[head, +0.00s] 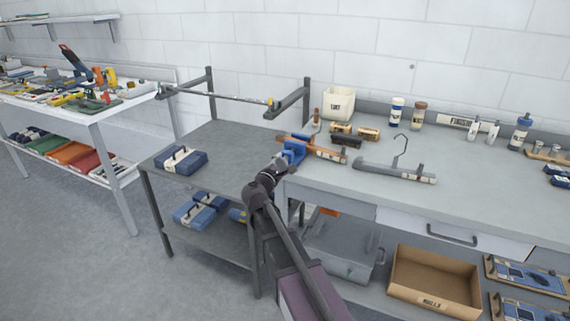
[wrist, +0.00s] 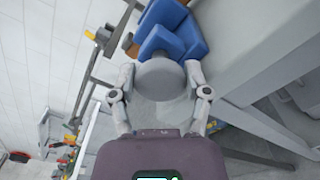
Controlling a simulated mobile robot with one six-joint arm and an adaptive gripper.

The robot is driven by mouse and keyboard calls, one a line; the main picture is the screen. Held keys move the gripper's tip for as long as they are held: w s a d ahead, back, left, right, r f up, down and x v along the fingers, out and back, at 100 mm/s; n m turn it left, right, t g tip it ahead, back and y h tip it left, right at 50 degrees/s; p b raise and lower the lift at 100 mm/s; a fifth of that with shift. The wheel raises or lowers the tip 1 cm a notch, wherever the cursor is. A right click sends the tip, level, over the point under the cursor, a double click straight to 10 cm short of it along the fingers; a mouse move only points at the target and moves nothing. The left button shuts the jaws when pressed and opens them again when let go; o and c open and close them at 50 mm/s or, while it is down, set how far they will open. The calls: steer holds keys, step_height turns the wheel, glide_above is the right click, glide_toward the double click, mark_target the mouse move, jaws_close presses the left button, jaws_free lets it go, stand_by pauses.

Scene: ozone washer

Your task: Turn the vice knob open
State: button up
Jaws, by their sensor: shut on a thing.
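The blue vice (head: 294,151) sits at the left front corner of the grey workbench (head: 345,186), with a brown wooden bar at its top. In the wrist view the vice (wrist: 172,30) is just past my fingers. Its round grey knob (wrist: 160,78) lies between them. My gripper (wrist: 160,70) is shut on the knob, one finger on each side. In the head view my gripper (head: 278,167) reaches the front of the vice, and the knob is mostly hidden there.
A grey hanger-like piece (head: 395,171), a white bin (head: 338,103) and several bottles stand on the bench. A grey shelf table (head: 220,140) is at left. A cardboard box (head: 434,283) sits below. The bench's front middle is clear.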

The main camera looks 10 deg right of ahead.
steer(key=n, duration=0.6)
steer(key=shift+s, duration=0.1)
steer(key=n, duration=0.6)
steer(key=shift+n, duration=0.4)
steer(key=n, duration=1.2)
steer(key=shift+a+f+n, duration=0.1)
steer(key=shift+n, duration=0.3)
steer(key=o, duration=1.1)
steer(key=shift+w, duration=0.2)
steer(key=shift+s+a, duration=0.1)
steer(key=shift+a, duration=0.05)
